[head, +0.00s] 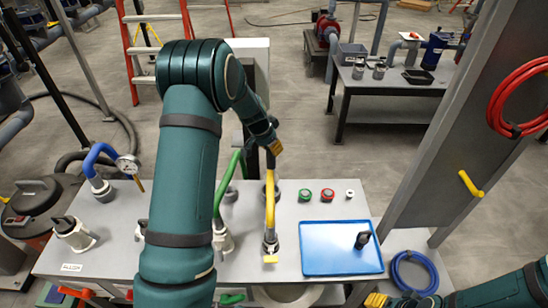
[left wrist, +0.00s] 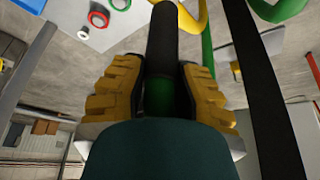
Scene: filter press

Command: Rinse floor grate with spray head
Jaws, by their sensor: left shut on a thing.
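My left gripper (head: 271,147) is over the grey bench, high above the yellow curved pipe. Its yellow-padded fingers, also in the left wrist view (left wrist: 160,92), are shut on a dark cylinder (left wrist: 162,38) with a green part between the fingers. Whether this is the spray head I cannot tell. In the head view the cylinder (head: 270,161) shows only as a short dark piece below the fingers. I cannot make out a floor grate. Yellow fingers of my right gripper (head: 376,299) show at the bottom edge; their opening is unclear.
A blue hose coil (head: 414,272) lies right. A grey panel with a red hose (head: 516,100) stands right.

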